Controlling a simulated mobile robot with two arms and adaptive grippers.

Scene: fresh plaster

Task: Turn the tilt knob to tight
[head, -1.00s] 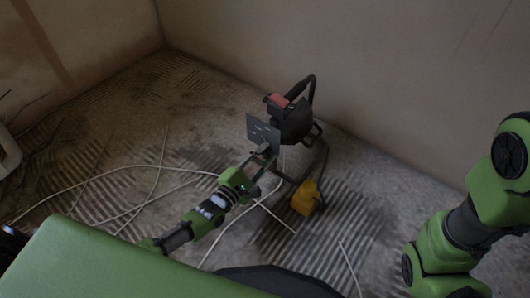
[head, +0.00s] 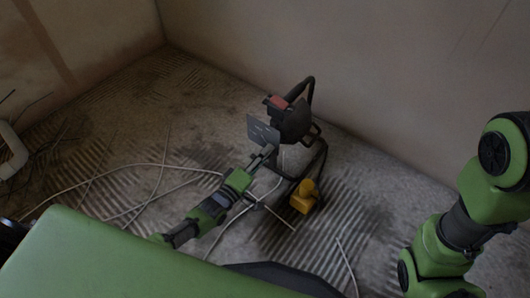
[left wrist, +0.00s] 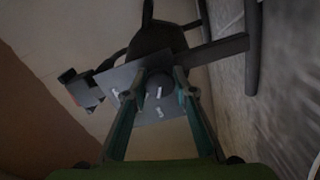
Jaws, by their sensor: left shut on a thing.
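The dark lamp-like device (head: 294,122) stands on a tubular frame on the floor, with a red part (head: 279,101) on top. A grey plate (head: 258,130) with small white marks is on its near side; it also shows in the left wrist view (left wrist: 122,82). The round dark tilt knob (left wrist: 158,86) sits at this plate. My left gripper (head: 267,154) is shut on the knob, with one finger at each side of it in the left wrist view. The knob is hidden in the head view. The marks are too small to read. My right gripper is out of view.
Pale cables (head: 141,167) lie loose across the ridged, stained floor. Walls meet behind the device, and a wall runs close at its back right. A white pipe-like thing (head: 13,147) is at the left edge.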

